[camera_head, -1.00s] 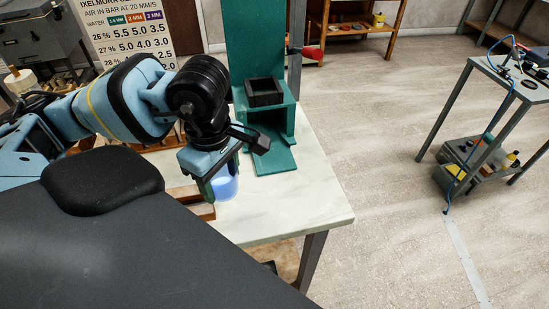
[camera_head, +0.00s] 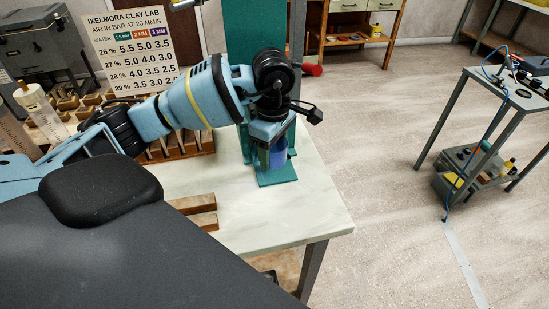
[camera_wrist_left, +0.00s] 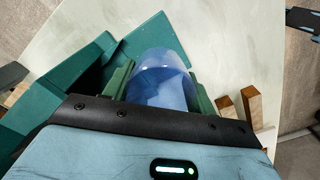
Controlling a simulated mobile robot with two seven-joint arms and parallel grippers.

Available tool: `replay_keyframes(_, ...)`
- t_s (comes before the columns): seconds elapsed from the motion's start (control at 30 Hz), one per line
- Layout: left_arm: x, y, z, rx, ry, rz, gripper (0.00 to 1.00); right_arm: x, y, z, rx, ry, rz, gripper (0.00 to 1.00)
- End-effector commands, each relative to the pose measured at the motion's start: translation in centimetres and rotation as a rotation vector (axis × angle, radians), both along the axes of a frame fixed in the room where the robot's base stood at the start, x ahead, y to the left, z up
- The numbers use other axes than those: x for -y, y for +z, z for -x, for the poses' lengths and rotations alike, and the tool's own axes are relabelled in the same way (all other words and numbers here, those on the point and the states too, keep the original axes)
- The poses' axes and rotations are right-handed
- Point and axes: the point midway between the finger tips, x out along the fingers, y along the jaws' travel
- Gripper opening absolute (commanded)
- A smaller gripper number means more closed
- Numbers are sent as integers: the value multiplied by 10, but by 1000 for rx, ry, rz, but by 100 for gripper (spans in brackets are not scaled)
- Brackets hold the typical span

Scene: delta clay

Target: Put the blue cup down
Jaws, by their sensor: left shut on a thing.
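The blue cup (camera_head: 276,153) is translucent and held in my left gripper (camera_head: 269,158), over the foot of the green stand (camera_head: 278,177) on the white table. In the left wrist view the cup (camera_wrist_left: 163,80) sits between the two green fingers of the left gripper (camera_wrist_left: 160,88), which are shut on it. The arm hides much of the stand in the head view. I cannot tell whether the cup touches the plate below it. My right gripper is not in view.
Wooden blocks (camera_head: 195,204) lie on the table to the left of the cup. A wooden rack (camera_head: 180,147) stands behind my arm. The pale tabletop (camera_head: 300,215) is clear at the front right. A grey cart (camera_head: 490,125) stands apart at the right.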

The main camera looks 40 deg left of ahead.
Motion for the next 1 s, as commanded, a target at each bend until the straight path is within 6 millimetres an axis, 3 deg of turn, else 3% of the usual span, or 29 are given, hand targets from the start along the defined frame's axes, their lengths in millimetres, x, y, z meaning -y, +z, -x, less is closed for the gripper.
replay_keyframes(0.33, 0, -4, -7, -1, -1, -1, 35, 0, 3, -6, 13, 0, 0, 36)
replay_keyframes(0.63, 0, -35, -6, 0, 0, -1, 35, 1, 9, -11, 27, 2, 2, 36)
replay_keyframes(1.0, 0, -40, -6, -1, -1, -1, 35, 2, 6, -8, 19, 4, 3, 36)
